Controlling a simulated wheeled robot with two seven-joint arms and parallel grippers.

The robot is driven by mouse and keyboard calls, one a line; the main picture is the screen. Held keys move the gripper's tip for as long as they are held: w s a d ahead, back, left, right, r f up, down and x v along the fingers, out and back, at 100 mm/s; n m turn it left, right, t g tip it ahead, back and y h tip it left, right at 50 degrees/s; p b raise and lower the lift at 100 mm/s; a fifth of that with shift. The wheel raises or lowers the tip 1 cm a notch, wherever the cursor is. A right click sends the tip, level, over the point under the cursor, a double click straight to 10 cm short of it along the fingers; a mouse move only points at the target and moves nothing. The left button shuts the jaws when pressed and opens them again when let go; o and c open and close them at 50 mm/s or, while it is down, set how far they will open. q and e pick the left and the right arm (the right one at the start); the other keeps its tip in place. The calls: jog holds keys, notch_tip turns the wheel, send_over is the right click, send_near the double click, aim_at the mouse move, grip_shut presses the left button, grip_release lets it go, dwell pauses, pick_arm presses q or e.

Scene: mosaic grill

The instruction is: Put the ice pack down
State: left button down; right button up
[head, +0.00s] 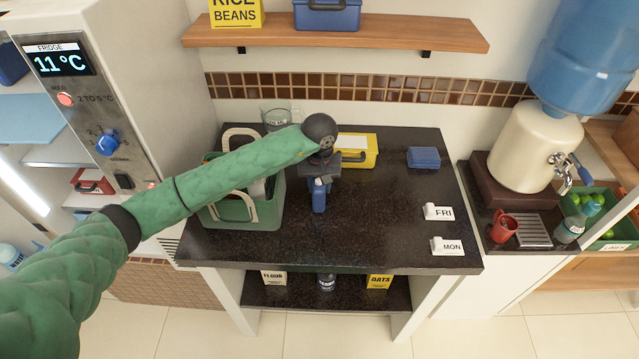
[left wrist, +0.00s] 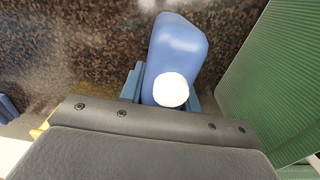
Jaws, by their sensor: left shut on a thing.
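The ice pack (head: 319,199) is a blue, rounded block. My left gripper (head: 320,182) is shut on it over the dark speckled counter (head: 370,215), just right of the green basket. In the left wrist view the ice pack (left wrist: 182,45), with a round white cap, sits between the blue fingertips (left wrist: 165,92) of my left gripper. I cannot tell whether its lower end touches the counter. My right gripper is not in view.
The green basket (head: 217,213) with light handles stands left of the ice pack. A yellow box (head: 370,150) stands behind it. A blue box (head: 423,157) and FRI (head: 438,212) and MON (head: 447,246) labels are at right. The counter's middle is clear.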

pick_arm(q)
jog(key=c, duration=1.4)
grip_release()
jog(key=o, duration=0.4)
